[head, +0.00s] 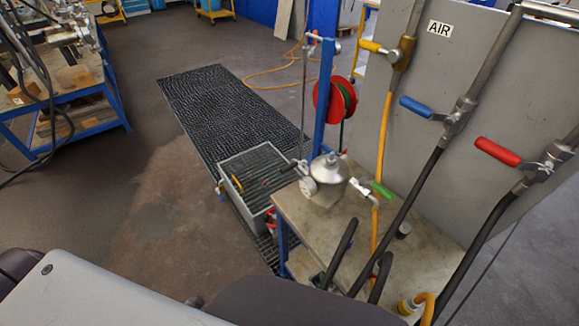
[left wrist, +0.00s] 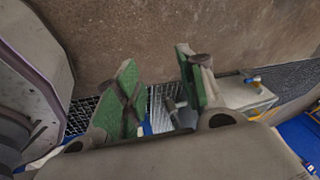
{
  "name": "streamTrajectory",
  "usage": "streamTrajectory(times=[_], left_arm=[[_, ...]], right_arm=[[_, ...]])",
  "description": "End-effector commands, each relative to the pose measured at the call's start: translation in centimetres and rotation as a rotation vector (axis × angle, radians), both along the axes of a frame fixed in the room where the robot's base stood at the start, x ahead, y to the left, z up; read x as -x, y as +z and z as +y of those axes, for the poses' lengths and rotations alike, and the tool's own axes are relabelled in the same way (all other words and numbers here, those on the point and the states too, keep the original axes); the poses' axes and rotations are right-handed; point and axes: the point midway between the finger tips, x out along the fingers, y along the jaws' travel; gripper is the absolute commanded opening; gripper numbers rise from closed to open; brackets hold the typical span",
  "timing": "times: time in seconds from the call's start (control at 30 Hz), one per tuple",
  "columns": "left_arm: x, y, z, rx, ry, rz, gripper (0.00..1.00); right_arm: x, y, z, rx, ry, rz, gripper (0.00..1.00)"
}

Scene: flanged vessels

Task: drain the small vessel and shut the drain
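The small vessel (head: 328,179) is a rounded silver metal body standing upright on a worn workbench (head: 415,258) in the head view. A round pale flange or dial (head: 308,187) sits at its left side, close to a black handle (head: 289,167). A valve with a green handle (head: 382,190) is at its right side. Whether the drain is open or shut is too small to tell. My left gripper (left wrist: 162,85) shows in the left wrist view, its two green-padded fingers wide apart with nothing held between them. My right gripper is in neither view.
A grey grated box (head: 255,172) stands left of the bench, by dark floor matting (head: 230,108). Yellow (head: 371,46), blue (head: 415,106) and red (head: 497,151) valve handles hang on pipes before a grey panel. Brown floor at left is clear.

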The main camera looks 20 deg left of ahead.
Motion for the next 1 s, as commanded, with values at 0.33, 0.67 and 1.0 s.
streamTrajectory(times=[0.33,0.67,1.0], left_arm=[[-11.2,7.6,4.5,-0.041,-0.102,-0.235,0.4],[-20.6,16.6,4.1,-0.022,-0.213,-0.468,0.4],[-28.1,27.1,0.0,0.059,-0.338,-0.702,0.4]], right_arm=[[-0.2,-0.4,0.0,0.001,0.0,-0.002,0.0],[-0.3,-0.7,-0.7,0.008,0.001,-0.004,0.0],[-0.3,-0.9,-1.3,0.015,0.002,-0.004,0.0]])
